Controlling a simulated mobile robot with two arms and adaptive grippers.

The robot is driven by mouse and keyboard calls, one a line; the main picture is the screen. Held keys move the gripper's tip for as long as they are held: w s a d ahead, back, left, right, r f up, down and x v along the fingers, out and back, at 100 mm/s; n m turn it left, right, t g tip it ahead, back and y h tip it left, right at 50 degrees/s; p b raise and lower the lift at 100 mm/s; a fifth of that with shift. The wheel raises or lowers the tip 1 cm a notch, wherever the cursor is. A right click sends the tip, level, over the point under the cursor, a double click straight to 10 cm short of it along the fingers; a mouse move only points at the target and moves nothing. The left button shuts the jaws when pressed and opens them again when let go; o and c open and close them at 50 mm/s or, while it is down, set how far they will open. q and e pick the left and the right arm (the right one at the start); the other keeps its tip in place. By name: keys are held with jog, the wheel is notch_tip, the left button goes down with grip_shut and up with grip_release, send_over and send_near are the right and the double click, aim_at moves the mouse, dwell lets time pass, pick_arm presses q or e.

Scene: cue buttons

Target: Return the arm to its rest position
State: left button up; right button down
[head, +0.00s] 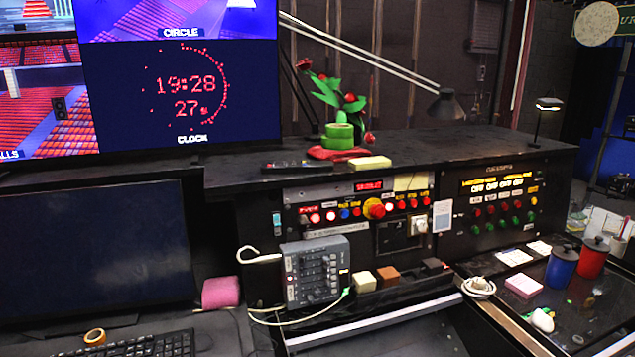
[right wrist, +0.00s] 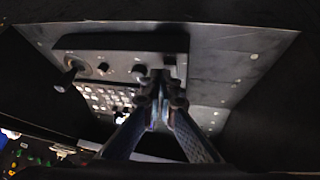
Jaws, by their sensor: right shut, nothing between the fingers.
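My right gripper (right wrist: 159,88) shows in the right wrist view. Its two fingers come together at the tips and hold nothing. Beyond the tips is a dark panel (right wrist: 220,65) with knobs and a block of small pale buttons (right wrist: 105,98). I cannot tell whether the fingers touch it. Neither gripper shows in the head view. There, the control console (head: 255,185) carries a row of lit buttons with a large red and yellow button (head: 374,209). A second button panel (head: 500,205) is on the right.
A grey mixer box (head: 316,272) with cables leans in front of the console. Small blocks (head: 388,276) lie beside it. Blue (head: 561,268) and red (head: 592,258) cups stand at right. A dark monitor (head: 95,250) and keyboard (head: 150,345) are at left.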

jog(key=s+f+g, duration=0.2)
jog(key=s+g, duration=0.1)
jog(key=s, duration=0.7)
notch_tip(320, 180, down, 25)
jog(key=s+g, duration=0.2)
jog(key=s+d+f, duration=0.3)
jog(key=s+f, duration=1.4)
jog(key=shift+f+g, duration=0.15)
jog(key=shift+g, duration=0.25)
jog(key=shift+d, duration=0.1)
